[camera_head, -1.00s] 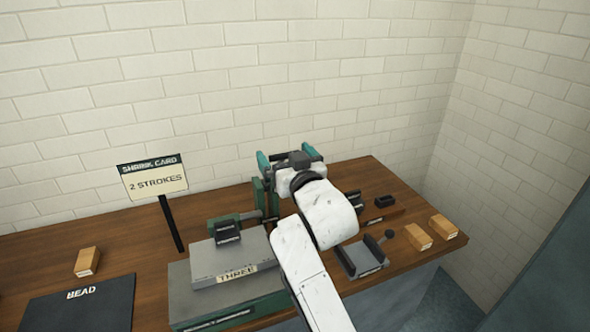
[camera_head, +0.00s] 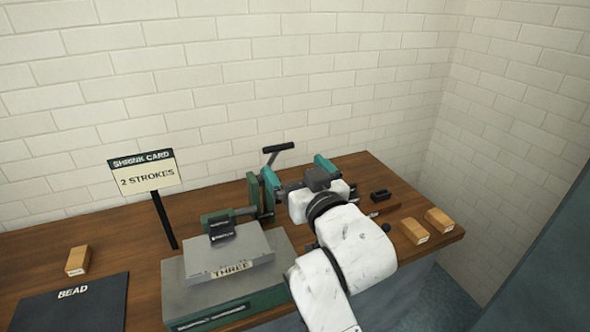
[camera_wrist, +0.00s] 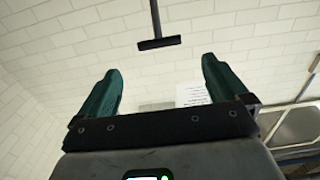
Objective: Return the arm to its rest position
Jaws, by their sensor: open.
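My gripper (camera_wrist: 161,92) shows in the wrist view with its two green fingers spread wide and nothing between them. In the head view my gripper (camera_head: 298,177) is above the back of the wooden bench, with my white arm reaching up from the lower right. A dark lever handle (camera_head: 278,148) on a green-framed machine (camera_head: 256,196) stands just left of and behind the gripper. A dark T-shaped bar (camera_wrist: 159,43) shows in the wrist view, beyond the fingertips and apart from them.
A grey block marked THREE (camera_head: 205,262) stands left of my arm. A sign reading 2 STROKES (camera_head: 146,175) stands behind it. Wooden blocks (camera_head: 415,232) lie at the right, and another block (camera_head: 77,261) is by the dark BEAD mat (camera_head: 60,305). A brick wall (camera_head: 300,70) is behind.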

